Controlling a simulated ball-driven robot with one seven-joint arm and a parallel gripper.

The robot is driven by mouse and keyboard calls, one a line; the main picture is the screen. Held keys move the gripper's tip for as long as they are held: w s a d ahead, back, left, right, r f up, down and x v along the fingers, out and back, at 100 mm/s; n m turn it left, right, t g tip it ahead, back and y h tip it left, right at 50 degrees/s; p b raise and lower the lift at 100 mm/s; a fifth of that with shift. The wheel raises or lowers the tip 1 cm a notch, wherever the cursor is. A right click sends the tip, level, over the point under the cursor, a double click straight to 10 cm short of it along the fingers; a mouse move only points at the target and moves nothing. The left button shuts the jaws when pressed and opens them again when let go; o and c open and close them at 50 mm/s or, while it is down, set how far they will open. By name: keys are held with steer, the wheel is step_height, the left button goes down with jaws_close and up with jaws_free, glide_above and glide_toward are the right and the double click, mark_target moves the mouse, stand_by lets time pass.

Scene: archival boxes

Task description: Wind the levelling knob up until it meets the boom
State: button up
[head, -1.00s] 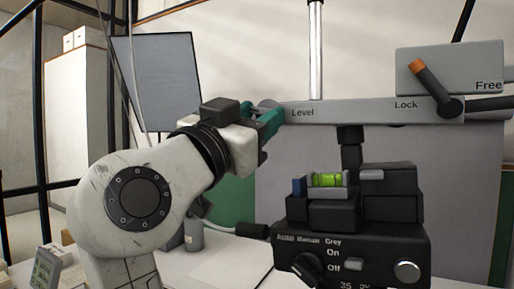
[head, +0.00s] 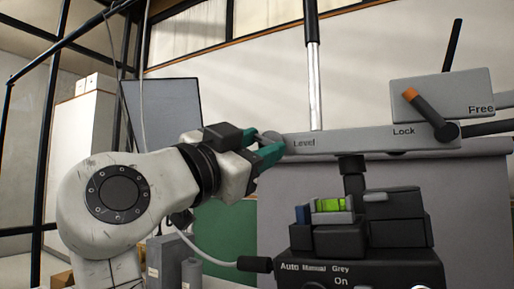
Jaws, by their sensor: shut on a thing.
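The grey boom (head: 360,140) runs across the picture, with "Level" printed near its left end. The levelling knob (head: 270,137) is a small grey round part at that end, mostly hidden by the fingers. My gripper (head: 262,146) comes from the left with its teal fingers shut on the knob, one above and one below. The gap between knob and boom is too hidden to judge. A green spirit level (head: 330,204) sits on the black camera body (head: 350,268) hanging beneath the boom.
An orange-tipped lever (head: 424,106) stands by "Lock", with "Free" to its right. A bright upright rod (head: 314,85) rises behind the boom. A dark monitor panel (head: 160,115) stands behind my arm. A cable (head: 205,255) runs to the camera body.

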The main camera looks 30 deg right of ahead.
steer(key=o, duration=1.1)
steer(key=shift+c, duration=0.2)
steer(key=shift+a, duration=0.1)
steer(key=b+v, duration=0.1)
steer(key=v, duration=0.9)
steer(key=shift+s+a+b, duration=0.2)
steer(key=shift+a+b, duration=0.1)
steer(key=shift+b, duration=0.1)
steer(key=shift+f, duration=0.15)
